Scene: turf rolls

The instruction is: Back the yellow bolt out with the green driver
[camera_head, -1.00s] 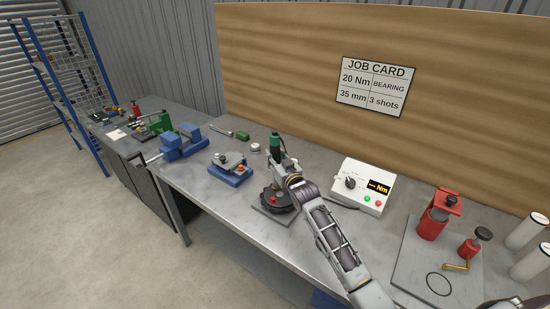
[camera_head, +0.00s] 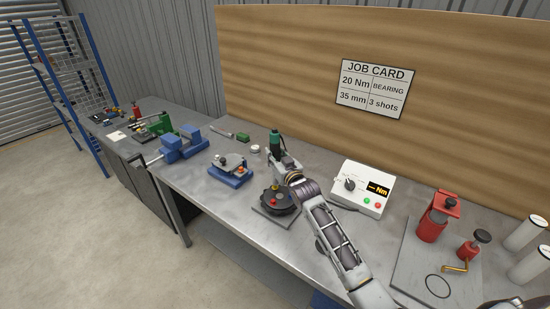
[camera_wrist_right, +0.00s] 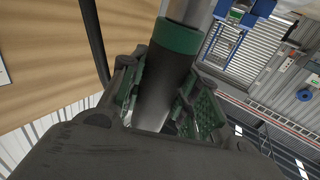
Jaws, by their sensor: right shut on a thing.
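The green driver (camera_head: 276,142) stands roughly upright in my right gripper (camera_head: 281,160), which is shut on it. In the right wrist view its dark shaft and green band (camera_wrist_right: 178,37) sit between the finger pads. Below the gripper, a dark round part (camera_head: 282,203) rests on a flat plate, with a red spot on its top. My left gripper is not in view.
A white control box (camera_head: 361,187) stands right of my right arm. A blue fixture (camera_head: 231,176) and a blue vise (camera_head: 181,146) stand to the left. A red press (camera_head: 437,217) is at the right. Bare bench (camera_head: 215,203) lies in front of the blue fixture.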

